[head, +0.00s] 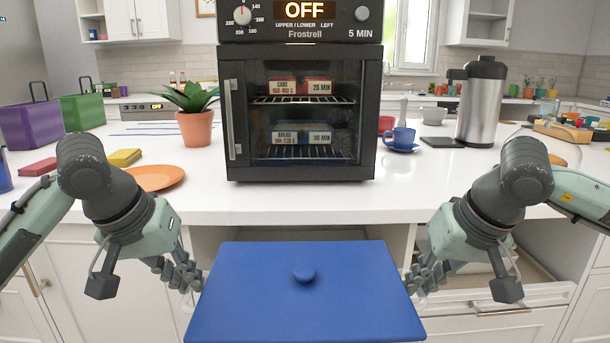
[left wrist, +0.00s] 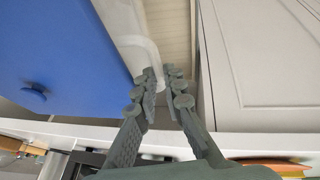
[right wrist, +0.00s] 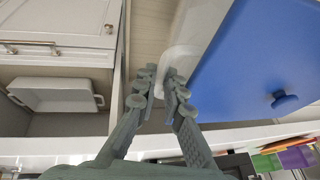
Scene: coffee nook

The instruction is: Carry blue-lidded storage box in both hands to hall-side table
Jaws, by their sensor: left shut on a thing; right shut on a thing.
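The storage box with a flat blue lid (head: 305,300) and a round knob is in front of the counter, low in the head view. Its translucent whitish side shows in the left wrist view (left wrist: 135,35) and the right wrist view (right wrist: 185,45). My left gripper (head: 190,283) is at the box's left side, its fingers closed on the box's edge or handle (left wrist: 150,70). My right gripper (head: 425,280) is at the right side, closed likewise (right wrist: 165,75). The exact grip spots are partly hidden by the fingers. The hall-side table is not identifiable in view.
The white counter (head: 300,200) is just beyond the box, with a black oven (head: 303,110), potted plant (head: 194,115), orange plate (head: 155,178), blue cup (head: 400,138) and steel flask (head: 482,105). An open compartment holding a white dish (right wrist: 55,95) shows below the counter.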

